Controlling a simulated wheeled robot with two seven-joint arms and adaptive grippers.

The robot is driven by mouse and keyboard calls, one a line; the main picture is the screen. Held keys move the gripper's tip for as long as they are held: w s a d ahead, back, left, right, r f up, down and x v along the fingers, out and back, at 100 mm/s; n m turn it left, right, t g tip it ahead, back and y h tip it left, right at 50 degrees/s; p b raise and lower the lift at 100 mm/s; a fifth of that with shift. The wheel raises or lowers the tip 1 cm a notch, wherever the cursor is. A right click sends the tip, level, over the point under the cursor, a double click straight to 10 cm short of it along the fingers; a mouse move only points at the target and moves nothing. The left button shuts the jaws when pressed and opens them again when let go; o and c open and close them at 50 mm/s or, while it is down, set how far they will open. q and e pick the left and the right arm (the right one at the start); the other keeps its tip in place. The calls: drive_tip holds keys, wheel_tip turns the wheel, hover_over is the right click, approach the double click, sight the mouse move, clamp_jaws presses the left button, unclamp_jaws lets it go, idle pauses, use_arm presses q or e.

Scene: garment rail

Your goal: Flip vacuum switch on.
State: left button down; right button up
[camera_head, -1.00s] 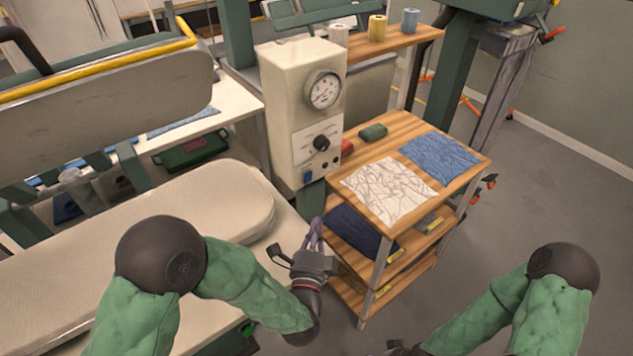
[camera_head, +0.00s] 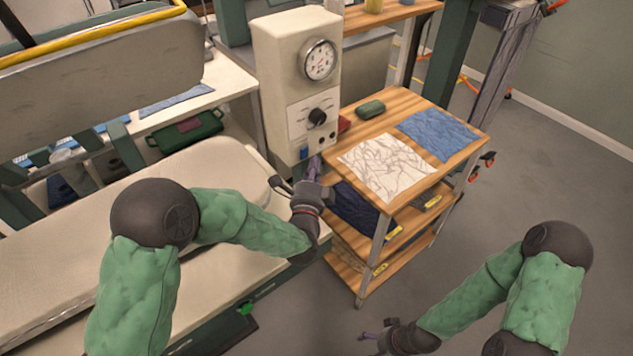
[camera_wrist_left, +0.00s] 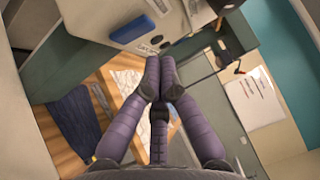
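The cream control box (camera_head: 276,75) stands behind the pressing board, with a round gauge (camera_head: 318,60), a black knob (camera_head: 318,116) and small dark controls below it. A blue switch (camera_head: 304,153) sits at its lower front edge. The blue switch also shows large in the left wrist view (camera_wrist_left: 134,27). Labels are too small to read. My left gripper (camera_head: 314,167) is just below the box's lower edge, near the blue switch; its fingertips meet in the wrist view (camera_wrist_left: 160,75), with nothing between them. My right gripper (camera_head: 372,340) is low at the bottom, small and partly cut off.
A wooden shelf cart (camera_head: 447,184) with white cloth (camera_head: 387,167) and blue cloth (camera_head: 438,134) stands right of the box. The padded pressing board (camera_head: 215,180) lies left, under my left arm. Open floor (camera_head: 545,180) is at the right.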

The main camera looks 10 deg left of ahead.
sight(308, 148)
use_arm(q)
drive_tip(key=shift+w+a+r, duration=0.15)
drive_tip(key=shift+w+a, duration=0.45)
drive_tip(key=shift+a, duration=0.25)
drive_tip(key=shift+r, duration=0.1)
drive_tip(key=shift+w+a+r+n+g+p, duration=0.25)
drive_tip(key=shift+a+r+n+g+p, duration=0.1)
drive_tip(key=shift+p, duration=0.4)
drive_tip(key=shift+f, duration=0.25)
